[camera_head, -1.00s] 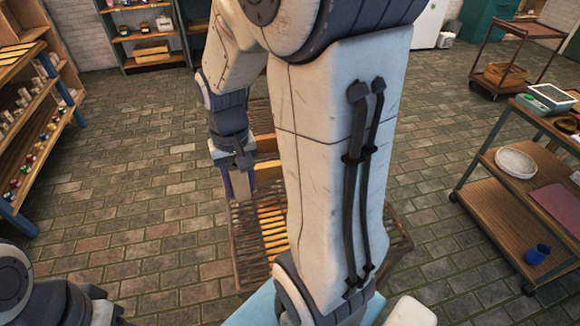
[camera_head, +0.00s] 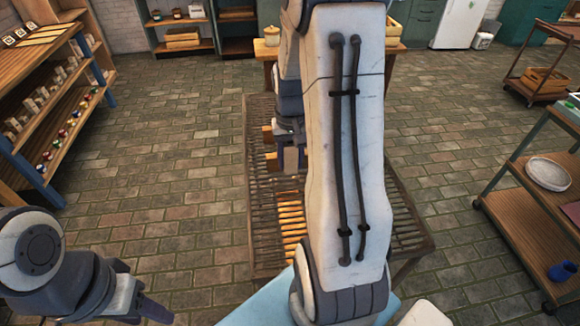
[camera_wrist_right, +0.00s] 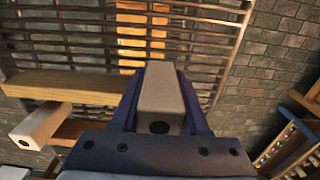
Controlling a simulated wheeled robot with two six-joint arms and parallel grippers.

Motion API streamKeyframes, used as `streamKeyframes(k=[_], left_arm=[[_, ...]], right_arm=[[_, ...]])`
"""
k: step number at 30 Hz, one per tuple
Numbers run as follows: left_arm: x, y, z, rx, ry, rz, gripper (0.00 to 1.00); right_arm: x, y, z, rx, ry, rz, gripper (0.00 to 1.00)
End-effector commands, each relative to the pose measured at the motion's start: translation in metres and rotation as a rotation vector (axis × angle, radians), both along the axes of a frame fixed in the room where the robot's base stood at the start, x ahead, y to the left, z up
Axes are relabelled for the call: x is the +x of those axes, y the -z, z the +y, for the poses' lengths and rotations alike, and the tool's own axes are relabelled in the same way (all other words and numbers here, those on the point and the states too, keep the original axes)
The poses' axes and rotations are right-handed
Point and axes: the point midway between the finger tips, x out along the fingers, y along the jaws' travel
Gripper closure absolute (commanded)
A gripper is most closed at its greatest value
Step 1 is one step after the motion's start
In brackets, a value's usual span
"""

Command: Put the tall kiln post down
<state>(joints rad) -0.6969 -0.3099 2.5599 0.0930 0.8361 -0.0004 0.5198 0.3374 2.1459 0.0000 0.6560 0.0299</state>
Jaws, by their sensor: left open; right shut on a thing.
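My right gripper (camera_wrist_right: 160,110) is shut on a pale beige, square-sided post, the tall kiln post (camera_wrist_right: 163,88), with a dark round hole in its near end. The gripper holds it over the slatted rack (camera_wrist_right: 200,50). In the head view the right gripper (camera_head: 290,158) is partly hidden behind my own right arm, and only a little of the post shows. The post's far end is hidden, so I cannot tell whether it touches anything. My left gripper (camera_head: 150,310) is at the lower left edge, away from the post, empty as far as it shows.
Beside the held post in the wrist view are a wooden bar (camera_wrist_right: 70,86) and another pale, holed block (camera_wrist_right: 24,138). A shelf with small coloured pots (camera_head: 60,100) stands left. A cart with a white round dish (camera_head: 548,174) stands right.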

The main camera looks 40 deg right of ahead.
Motion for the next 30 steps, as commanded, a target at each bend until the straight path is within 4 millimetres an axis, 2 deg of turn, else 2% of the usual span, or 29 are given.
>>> streamKeyframes(k=[3,6,18,19,21,30], left_arm=[[0.0,0.0,0.0,0.0,0.0,0.0,0.5],[0.0,0.0,0.0,0.0,0.0,0.0,0.5],[0.0,0.002,0.0,0.0,0.0,0.0,0.5],[0.0,0.002,0.0,0.0,0.0,0.0,0.5],[0.0,0.002,0.0,0.0,0.0,0.0,0.5],[0.0,0.001,0.0,0.0,0.0,0.0,0.5]], right_arm=[[-0.002,0.02,0.001,0.004,0.0,0.006,1.0],[-0.001,0.029,0.001,0.002,0.0,0.003,1.0],[-0.001,0.034,0.001,0.001,0.0,0.002,1.0],[-0.001,0.035,0.001,0.001,0.0,0.002,0.51],[-0.001,0.034,0.001,0.001,0.0,0.002,0.25],[-0.001,0.033,0.001,0.001,0.0,0.002,0.25]])
